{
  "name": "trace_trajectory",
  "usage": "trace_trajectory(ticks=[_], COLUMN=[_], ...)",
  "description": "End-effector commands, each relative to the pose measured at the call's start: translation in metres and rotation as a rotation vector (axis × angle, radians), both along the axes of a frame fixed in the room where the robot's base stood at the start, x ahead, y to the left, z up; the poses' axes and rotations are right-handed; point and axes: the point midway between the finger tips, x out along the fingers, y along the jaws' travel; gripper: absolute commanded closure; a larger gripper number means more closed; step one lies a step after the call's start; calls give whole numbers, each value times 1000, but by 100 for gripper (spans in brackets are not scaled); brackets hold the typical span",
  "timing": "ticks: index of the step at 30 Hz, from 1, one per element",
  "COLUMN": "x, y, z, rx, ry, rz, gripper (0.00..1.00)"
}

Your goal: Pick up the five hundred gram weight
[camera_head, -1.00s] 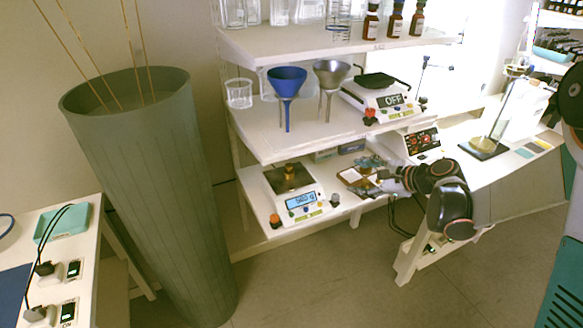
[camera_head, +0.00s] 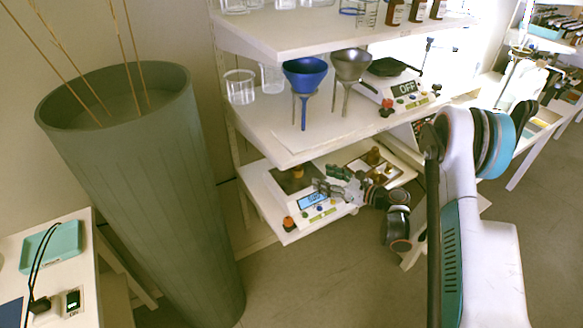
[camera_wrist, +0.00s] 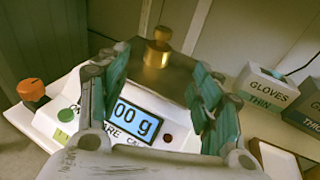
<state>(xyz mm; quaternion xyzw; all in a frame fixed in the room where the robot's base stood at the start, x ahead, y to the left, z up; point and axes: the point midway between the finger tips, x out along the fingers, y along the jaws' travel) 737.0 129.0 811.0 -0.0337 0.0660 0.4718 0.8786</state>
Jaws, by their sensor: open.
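A brass weight with a knob (camera_wrist: 157,48) stands upright on the dark pan of a white scale (camera_wrist: 75,130). In the head view the brass weight (camera_head: 297,172) is on the scale (camera_head: 322,218) on the lower shelf. The scale's lit display is partly hidden by a finger; "00 g" shows in the wrist view. My gripper (camera_wrist: 158,68) is open and empty, its teal-padded fingers spread over the scale's front, with the weight beyond and between them. In the head view my gripper (camera_head: 330,182) is just right of the weight.
A wooden tray (camera_head: 392,182) with brass weights lies right of the scale. Glove boxes (camera_wrist: 268,88) stand beside the scale. A shelf with a blue funnel (camera_head: 305,75) overhangs it. An orange knob (camera_wrist: 32,90) is at the scale's left corner. A tall green bin (camera_head: 140,170) stands left.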

Motion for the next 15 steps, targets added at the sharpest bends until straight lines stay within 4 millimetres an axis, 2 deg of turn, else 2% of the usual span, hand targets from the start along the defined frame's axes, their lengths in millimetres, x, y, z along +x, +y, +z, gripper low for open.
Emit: trace_trajectory(ticks=[1, 7, 15], x=[4, 25, 38], y=[10, 41, 59], z=[-4, -9, -10], rx=[0, -2, -2], ry=[0, -1, -1], rz=[5, 4, 2], gripper=[40, 40, 40])
